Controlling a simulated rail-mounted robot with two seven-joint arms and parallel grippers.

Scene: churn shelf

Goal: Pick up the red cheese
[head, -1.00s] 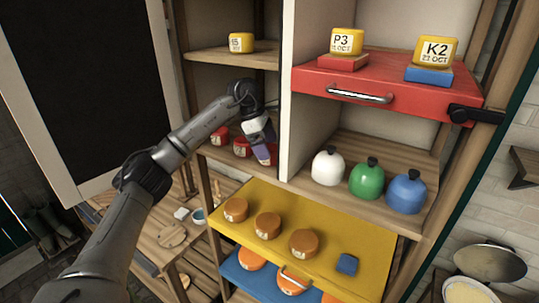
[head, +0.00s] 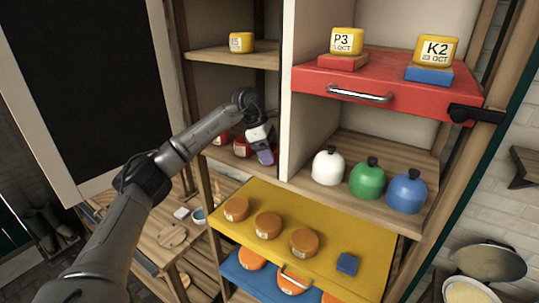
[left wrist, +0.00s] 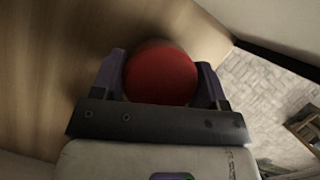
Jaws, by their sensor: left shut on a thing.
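My left gripper (head: 265,157) is in the left-hand middle compartment of the shelf, its purple fingers pointing down. In the left wrist view, the left gripper (left wrist: 160,75) is shut on a round red cheese (left wrist: 160,72), with a finger on each side of it. In the head view, the held cheese is hidden behind the gripper. Two other red cheeses, one nearer (head: 241,148) and one farther left (head: 220,138), show beside the gripper on the same shelf. I cannot tell whether the held cheese touches the board. My right gripper is not in view.
A white divider (head: 292,100) stands just right of the gripper. Below, a yellow drawer (head: 330,225) holds orange cheeses and a blue block. A red drawer (head: 400,88) carries yellow cheeses.

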